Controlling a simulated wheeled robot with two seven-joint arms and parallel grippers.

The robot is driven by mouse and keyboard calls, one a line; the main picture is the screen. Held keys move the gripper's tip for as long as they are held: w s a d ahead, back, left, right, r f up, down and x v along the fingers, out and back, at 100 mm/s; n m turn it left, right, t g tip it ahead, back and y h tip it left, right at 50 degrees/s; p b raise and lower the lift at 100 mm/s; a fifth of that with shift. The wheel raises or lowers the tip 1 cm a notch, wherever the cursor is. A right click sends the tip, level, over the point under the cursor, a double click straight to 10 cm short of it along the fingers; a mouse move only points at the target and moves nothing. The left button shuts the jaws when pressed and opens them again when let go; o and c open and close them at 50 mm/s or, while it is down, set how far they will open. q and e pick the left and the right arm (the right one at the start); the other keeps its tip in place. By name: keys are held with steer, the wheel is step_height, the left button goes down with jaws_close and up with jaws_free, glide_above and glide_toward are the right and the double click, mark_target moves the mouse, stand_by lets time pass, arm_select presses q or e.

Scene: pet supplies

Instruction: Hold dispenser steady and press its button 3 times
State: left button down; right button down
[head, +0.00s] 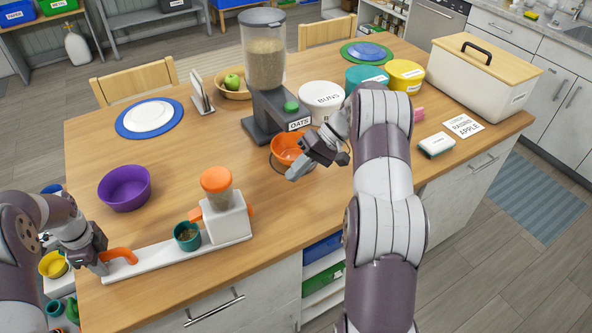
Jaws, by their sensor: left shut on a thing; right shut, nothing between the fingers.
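A small white dispenser (225,222) with an orange lid stands on a long white base near the table's front edge. A teal cup (187,236) with brown contents sits on that base. My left gripper (104,261) is shut on the orange handle (124,254) at the base's left end. A tall dispenser (265,60) labelled OATS, with a dark stand and a green button (291,107), stands further back. An orange bowl (283,149) sits under its spout. My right gripper (300,171) is shut and empty, just in front of the bowl, below and apart from the green button.
A purple bowl (124,188) and a blue plate (128,128) are at left. A white BUNS tub (322,97), a teal tub (366,77) and a yellow tub (404,76) stand behind my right arm. A lidded box (480,85) is at far right.

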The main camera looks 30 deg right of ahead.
mark_target(249, 210)
steer(key=shift+s+d, duration=0.15)
steer(key=shift+d, duration=0.4)
steer(key=shift+s+d, duration=0.15)
steer(key=shift+d, duration=0.35)
steer(key=shift+a, duration=0.1)
steer(key=x, duration=0.4)
steer(key=a+r+x, duration=0.1)
steer(key=x, duration=0.7)
steer(key=shift+w+a+r, duration=0.2)
steer(key=shift+a+r, duration=0.05)
steer(key=shift+a, duration=0.45)
